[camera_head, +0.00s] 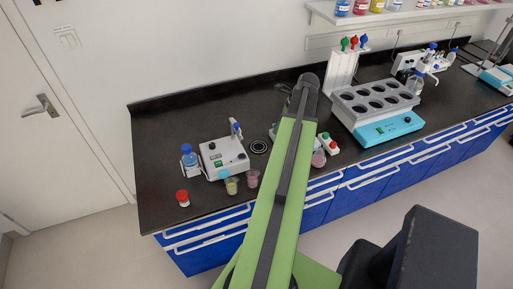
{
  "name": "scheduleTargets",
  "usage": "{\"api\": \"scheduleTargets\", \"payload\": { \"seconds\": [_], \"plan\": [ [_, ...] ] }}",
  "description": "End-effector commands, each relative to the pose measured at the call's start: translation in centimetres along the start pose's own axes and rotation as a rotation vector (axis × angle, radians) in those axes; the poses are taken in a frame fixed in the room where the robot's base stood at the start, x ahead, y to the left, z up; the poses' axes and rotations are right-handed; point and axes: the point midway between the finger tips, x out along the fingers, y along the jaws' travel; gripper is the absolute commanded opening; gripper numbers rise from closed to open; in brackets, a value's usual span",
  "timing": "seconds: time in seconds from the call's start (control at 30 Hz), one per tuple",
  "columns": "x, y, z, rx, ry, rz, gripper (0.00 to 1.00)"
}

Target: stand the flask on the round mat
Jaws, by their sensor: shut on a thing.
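The round mat (259,147), a small black disc with pale rings, lies on the dark bench just right of a white device. Nothing stands on its visible part. A small clear vessel with pink contents (318,159) is partly visible at the right edge of my green arm, near the bench front. I cannot tell whether it is the flask. My arm crosses the middle of the picture and covers part of the bench. I do not see my gripper's fingers or anything in them.
The white device (224,157), a blue bottle (189,157), a red-capped jar (183,198), a yellow-green cup (231,186) and a pink cup (253,179) stand around the mat's left and front. A small white unit (328,144) and a blue-fronted block (385,130) stand right of my arm.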

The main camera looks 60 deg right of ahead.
Motion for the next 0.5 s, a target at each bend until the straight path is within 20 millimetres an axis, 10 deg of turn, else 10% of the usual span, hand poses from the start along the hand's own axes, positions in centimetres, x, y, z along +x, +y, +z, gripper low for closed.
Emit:
{"api": "scheduleTargets", "payload": {
  "seconds": [0.2,0.5],
  "plan": [
    [0.7,2.4,1.4,0.139,-0.006,-0.058,0.00],
    [5.7,-1.2,3.6,0.136,-0.006,-0.056,0.00]
  ]
}}
